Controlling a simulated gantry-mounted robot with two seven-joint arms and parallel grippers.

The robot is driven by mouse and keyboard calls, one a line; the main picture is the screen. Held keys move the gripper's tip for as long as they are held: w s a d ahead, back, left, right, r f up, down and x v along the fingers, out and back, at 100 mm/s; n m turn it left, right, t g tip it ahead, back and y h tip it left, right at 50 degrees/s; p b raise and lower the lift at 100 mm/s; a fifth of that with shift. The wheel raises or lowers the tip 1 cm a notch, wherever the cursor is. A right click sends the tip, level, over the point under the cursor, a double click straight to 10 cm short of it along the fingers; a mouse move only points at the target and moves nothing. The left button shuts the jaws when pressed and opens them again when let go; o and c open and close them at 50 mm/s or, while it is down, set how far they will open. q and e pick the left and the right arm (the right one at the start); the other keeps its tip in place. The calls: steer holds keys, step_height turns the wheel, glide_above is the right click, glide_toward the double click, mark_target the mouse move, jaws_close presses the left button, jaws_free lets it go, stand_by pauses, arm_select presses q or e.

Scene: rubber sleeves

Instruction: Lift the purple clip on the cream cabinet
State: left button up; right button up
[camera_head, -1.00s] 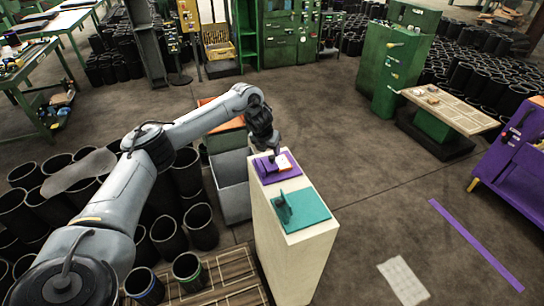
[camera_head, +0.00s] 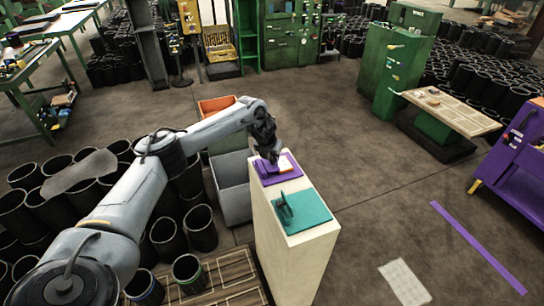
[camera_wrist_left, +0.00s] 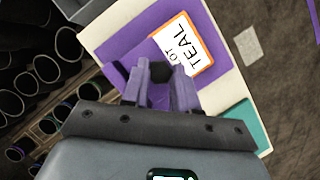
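The cream cabinet (camera_head: 283,245) stands in the middle of the head view. A purple plate (camera_head: 264,178) lies on the far part of its top. A teal plate (camera_head: 304,213) with an upright teal clip (camera_head: 284,208) lies on the near part. My left gripper (camera_head: 275,158) points down at the purple plate, where it largely hides the purple clip. In the left wrist view my left gripper (camera_wrist_left: 160,76) has its fingers apart, with a dark piece between the tips and purple behind. Whether they grip the clip is unclear. My right gripper is out of view.
A grey bin (camera_head: 233,188) and an orange bin (camera_head: 217,104) stand left of the cabinet. Black rubber sleeves (camera_head: 199,228) crowd the left floor. Floor right of the cabinet is mostly clear.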

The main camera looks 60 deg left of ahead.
arm_select(q)
jaws_close()
